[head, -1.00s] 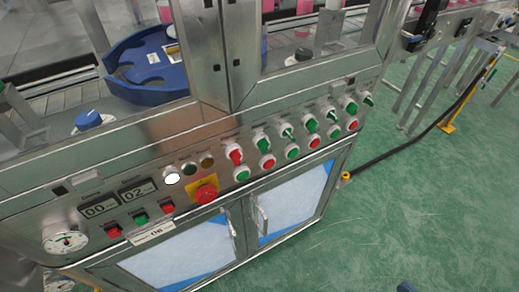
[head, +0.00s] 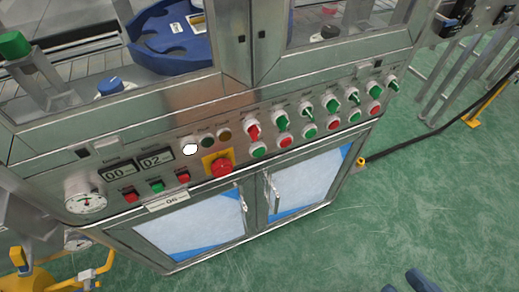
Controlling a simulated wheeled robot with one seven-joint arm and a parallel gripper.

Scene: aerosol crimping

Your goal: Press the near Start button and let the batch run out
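The steel control panel (head: 140,140) shows below the machine's guard in the head view. A large green button or cap (head: 14,46) stands on a metal bracket at the upper left edge. The labels are too small to read, so I cannot tell which one is the near Start button. My gripper is not in view.
A red emergency stop (head: 221,167) sits on a yellow plate. A pressure gauge (head: 86,202) is at the panel's left end. A yellow fixture (head: 35,278) stands at the lower left and dark blue shapes (head: 424,281) at the lower right.

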